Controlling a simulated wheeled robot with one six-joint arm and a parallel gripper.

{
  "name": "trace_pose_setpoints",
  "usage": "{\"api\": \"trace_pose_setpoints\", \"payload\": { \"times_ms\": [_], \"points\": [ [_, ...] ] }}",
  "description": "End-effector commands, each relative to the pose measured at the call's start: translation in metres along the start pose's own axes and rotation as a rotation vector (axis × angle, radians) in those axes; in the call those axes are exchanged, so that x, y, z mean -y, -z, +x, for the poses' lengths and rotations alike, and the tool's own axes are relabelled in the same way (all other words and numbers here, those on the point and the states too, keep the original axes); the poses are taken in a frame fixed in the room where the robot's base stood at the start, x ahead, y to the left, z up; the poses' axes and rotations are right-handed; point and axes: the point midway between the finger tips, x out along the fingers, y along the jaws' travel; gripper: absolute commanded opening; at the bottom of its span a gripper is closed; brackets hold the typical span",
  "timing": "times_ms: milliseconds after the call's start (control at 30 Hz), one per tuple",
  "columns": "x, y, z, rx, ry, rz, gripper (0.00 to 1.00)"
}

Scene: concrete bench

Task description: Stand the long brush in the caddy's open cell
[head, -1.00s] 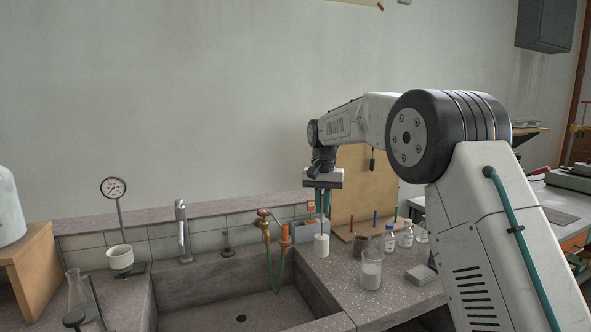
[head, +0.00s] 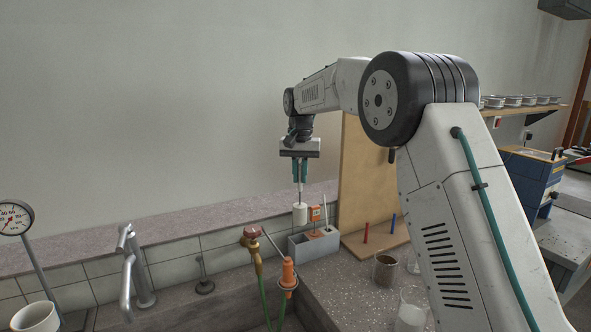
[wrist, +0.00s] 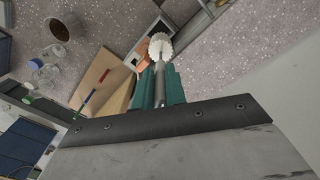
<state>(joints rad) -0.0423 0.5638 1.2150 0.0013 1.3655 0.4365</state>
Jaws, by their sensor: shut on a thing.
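My gripper (head: 300,178) is shut on the long brush, with its teal fingers around the thin handle. The brush hangs upright with its white bristle head (head: 300,214) down; the head also shows in the wrist view (wrist: 161,46). The grey caddy (head: 303,251) stands on the bench against the tiled wall. In the head view the brush head is above the caddy's left part, apparently clear of it. An orange-topped item (head: 315,215) and a thin white-handled item (head: 326,212) stand in its other cells. The inside of the open cell is hard to see.
A red-handled tap (head: 251,236) and an orange-gripped hose nozzle (head: 288,273) stand close in front of the caddy, left. A wooden board (head: 362,190) rises to its right. A brown beaker (head: 386,270) and a glass of white (head: 411,314) stand nearer right.

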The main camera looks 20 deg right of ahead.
Motion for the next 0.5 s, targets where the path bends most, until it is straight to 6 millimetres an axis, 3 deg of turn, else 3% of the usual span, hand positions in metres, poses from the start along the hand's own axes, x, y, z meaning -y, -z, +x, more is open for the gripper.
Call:
{"api": "trace_pose_setpoints", "payload": {
  "times_ms": [500],
  "points": [
    [0.001, -0.001, 0.035, 0.001, 0.0, -0.002, 0.0]
  ]
}}
